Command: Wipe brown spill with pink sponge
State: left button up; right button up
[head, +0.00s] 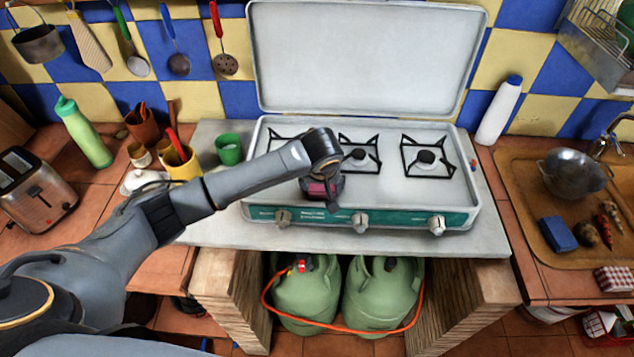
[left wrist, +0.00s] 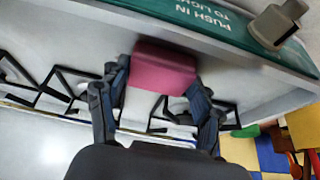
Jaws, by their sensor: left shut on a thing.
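The pink sponge (left wrist: 163,68) is held between the two fingers of my left gripper (left wrist: 160,88) in the left wrist view. In the head view the sponge (head: 318,189) shows as a small dark pink patch below the wrist, with my left gripper (head: 322,192) over the front left part of the stove (head: 385,195). I cannot tell whether the sponge touches the stove top. No brown spill can be made out in either view; the arm and gripper cover part of the stove. My right gripper is not in view.
The stove has raised black burner grates (head: 425,157), front knobs (head: 360,222) and an upright lid (head: 365,55). A green cup (head: 229,149) and a yellow pot (head: 182,164) stand to its left. A white bottle (head: 498,112) and a sink tray (head: 525,215) are to the right.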

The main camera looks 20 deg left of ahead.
aim_at(334, 187)
pick_arm(q)
jog(key=shift+w+d+p, duration=0.2)
jog(key=shift+w+d, duration=0.05)
jog(key=shift+d, duration=0.55)
jog(key=shift+w+d+p, duration=0.15)
jog(key=shift+w+d, duration=0.05)
jog(key=shift+d, duration=0.55)
jog(key=shift+a, duration=0.1)
jog(key=shift+s+a+p, duration=0.25)
jog(key=shift+a+p, duration=0.35)
jog(key=shift+a, duration=0.15)
jog(key=shift+s+a+p, duration=0.2)
jog(key=shift+a+p, duration=0.4)
jog(key=shift+a, duration=0.15)
jog(key=shift+s+a+f+p, duration=0.1)
jog(key=shift+s+a+p, duration=0.15)
jog(key=shift+a+p, duration=0.35)
jog(key=shift+s+a+f+p, duration=0.1)
jog(key=shift+s+a+p, duration=0.15)
jog(key=shift+a, duration=0.5)
jog(key=shift+w+d+r, duration=0.1)
jog(key=shift+w+d, duration=0.2)
jog(key=shift+d, duration=0.65)
jog(key=shift+w+d+f, duration=0.1)
jog(key=shift+w+d, duration=0.15)
jog(key=shift+d, duration=0.75)
jog(key=shift+w+d+r, duration=0.1)
jog(key=shift+w+d, duration=0.2)
jog(key=shift+d, duration=0.65)
jog(key=shift+p, duration=0.35)
